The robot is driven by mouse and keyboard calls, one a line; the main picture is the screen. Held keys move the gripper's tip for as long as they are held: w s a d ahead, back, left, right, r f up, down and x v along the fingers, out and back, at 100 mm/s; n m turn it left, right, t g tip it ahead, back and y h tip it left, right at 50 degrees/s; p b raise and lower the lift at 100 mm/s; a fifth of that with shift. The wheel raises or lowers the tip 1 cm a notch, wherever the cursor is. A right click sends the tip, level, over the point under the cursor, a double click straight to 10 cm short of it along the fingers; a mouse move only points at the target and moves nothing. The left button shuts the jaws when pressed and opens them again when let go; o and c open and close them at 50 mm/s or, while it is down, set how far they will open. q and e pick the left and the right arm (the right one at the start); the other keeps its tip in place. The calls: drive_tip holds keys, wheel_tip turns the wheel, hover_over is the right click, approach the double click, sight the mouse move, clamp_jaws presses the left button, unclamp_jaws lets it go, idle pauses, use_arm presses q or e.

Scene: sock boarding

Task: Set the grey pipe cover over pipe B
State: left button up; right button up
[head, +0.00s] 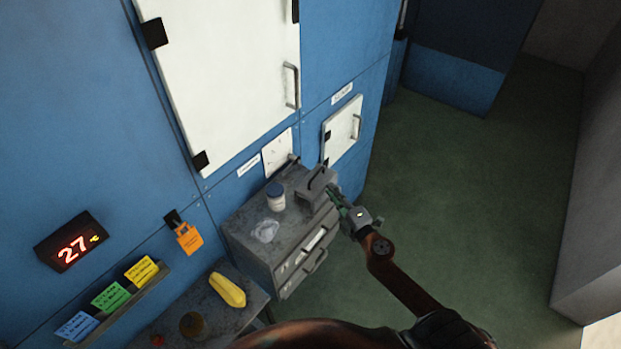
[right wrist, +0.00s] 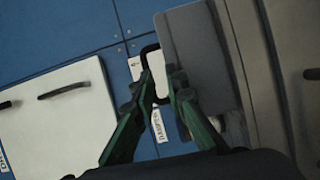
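The grey pipe cover (head: 313,196), a boxy piece with a black handle on top, is at the right end of the grey drawer cabinet. In the right wrist view, the cover (right wrist: 195,50) and its dark handle (right wrist: 142,54) lie just beyond the fingers. My right gripper (head: 335,193) is at the cover's right side; its fingertips (right wrist: 160,82) show a gap, with the handle behind them. I see no firm grip. A short pipe stub (head: 293,158) sticks out of a white wall plate behind the cover; its letter is unreadable. My left gripper is out of view.
A yellow object (head: 228,290) lies on a lower grey surface. A small white door (head: 343,130) is on the blue wall. Green floor at right is free.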

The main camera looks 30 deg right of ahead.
sight(317, 173)
drive_tip(key=shift+n+y, duration=0.3)
drive_tip(key=w, duration=0.2)
drive_tip(key=w+a+r+p, duration=0.1)
drive_tip(key=w, duration=0.2)
drive_tip(key=w+r, duration=0.1)
drive_tip(key=w, duration=0.2)
drive_tip(key=shift+a+r+p, duration=0.15)
drive_tip(key=shift+a+p, duration=0.2)
drive_tip(key=shift+p, duration=0.05)
drive_tip(key=shift+w, duration=0.2)
drive_tip(key=shift+s, duration=0.1)
drive_tip(key=shift+c, duration=0.3)
clamp_jaws()
